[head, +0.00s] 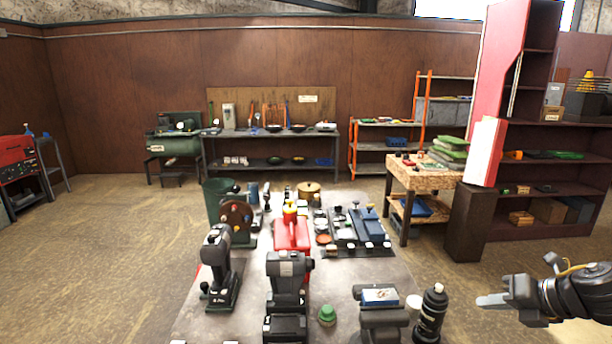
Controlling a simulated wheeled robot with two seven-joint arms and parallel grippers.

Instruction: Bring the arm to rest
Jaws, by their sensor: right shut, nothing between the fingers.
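My right gripper (497,301) is at the lower right of the head view, with its arm coming in from the right edge. Its fingers point left and are shut with nothing between them. It is over the floor, to the right of the workbench (398,272), apart from the bench and everything on it. A black bottle (431,312) at the bench's right front corner is the thing closest to the fingertips in the picture. My left gripper does not show.
The bench holds a red can (292,234), a blue vise-like tool (370,226), a green knob (327,315) and several black tools. A wooden table (425,178) and a dark shelf (546,190) stand behind right. Floor is clear at left.

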